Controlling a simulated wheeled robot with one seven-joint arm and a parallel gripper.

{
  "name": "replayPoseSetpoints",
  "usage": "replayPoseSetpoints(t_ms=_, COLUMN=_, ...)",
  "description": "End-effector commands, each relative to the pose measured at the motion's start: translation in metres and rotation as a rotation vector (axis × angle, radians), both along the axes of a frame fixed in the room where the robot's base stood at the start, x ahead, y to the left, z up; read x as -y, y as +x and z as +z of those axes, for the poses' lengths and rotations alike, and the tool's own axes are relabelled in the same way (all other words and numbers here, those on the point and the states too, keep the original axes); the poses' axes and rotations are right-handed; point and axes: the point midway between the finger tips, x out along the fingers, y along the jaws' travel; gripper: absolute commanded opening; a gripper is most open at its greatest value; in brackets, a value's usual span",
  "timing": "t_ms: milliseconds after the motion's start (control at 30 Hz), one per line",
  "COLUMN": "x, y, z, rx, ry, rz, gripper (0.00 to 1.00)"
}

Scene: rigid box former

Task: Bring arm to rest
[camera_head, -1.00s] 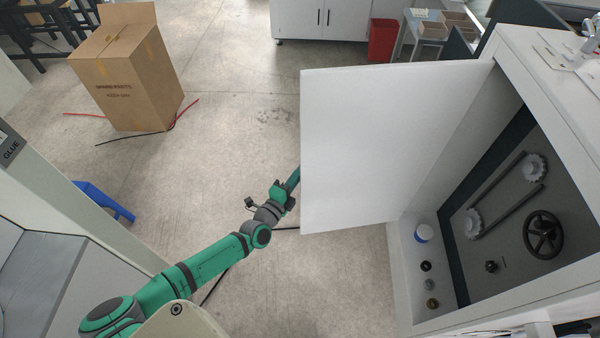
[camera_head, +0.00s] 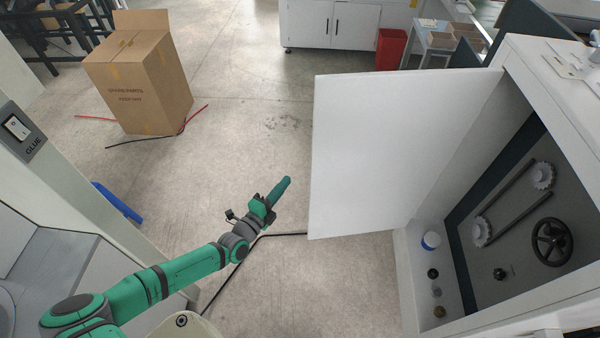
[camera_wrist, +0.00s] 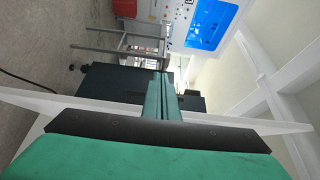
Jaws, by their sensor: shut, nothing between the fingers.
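My green and grey arm reaches out over the floor from the lower left in the head view. My gripper (camera_head: 284,184) is at its end, shut and empty, a little left of the open white door (camera_head: 365,150) and apart from it in the picture. In the wrist view my gripper's green fingers (camera_wrist: 161,95) are together in the middle, with nothing between them. The white door edge (camera_wrist: 60,103) crosses behind my gripper there.
An open white cabinet (camera_head: 408,270) with a handwheel (camera_head: 552,242) and sprockets stands at right. A cardboard box (camera_head: 140,85) stands on the floor at upper left. A red bin (camera_head: 390,49) is at the back. Cables lie on the floor. The floor between box and door is clear.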

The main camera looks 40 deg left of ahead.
Motion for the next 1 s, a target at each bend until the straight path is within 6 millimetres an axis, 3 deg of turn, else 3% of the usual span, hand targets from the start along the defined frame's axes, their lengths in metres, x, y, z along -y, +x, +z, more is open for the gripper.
replayPoseSetpoints(t_ms=367, x=-0.006, y=-0.016, z=-0.007, rx=-0.020, ry=-0.017, rz=0.024, gripper=0.00)
replayPoseSetpoints(t_ms=467, x=-0.005, y=-0.044, z=-0.027, rx=-0.079, ry=-0.063, rz=0.063, gripper=0.00)
replayPoseSetpoints(t_ms=567, x=0.006, y=-0.090, z=-0.059, rx=-0.173, ry=-0.149, rz=0.115, gripper=0.00)
replayPoseSetpoints(t_ms=767, x=0.067, y=-0.189, z=-0.119, rx=-0.364, ry=-0.383, rz=0.186, gripper=0.00)
replayPoseSetpoints(t_ms=900, x=0.135, y=-0.246, z=-0.142, rx=-0.457, ry=-0.578, rz=0.198, gripper=0.00)
replayPoseSetpoints(t_ms=1000, x=0.193, y=-0.277, z=-0.146, rx=-0.494, ry=-0.730, rz=0.190, gripper=0.00)
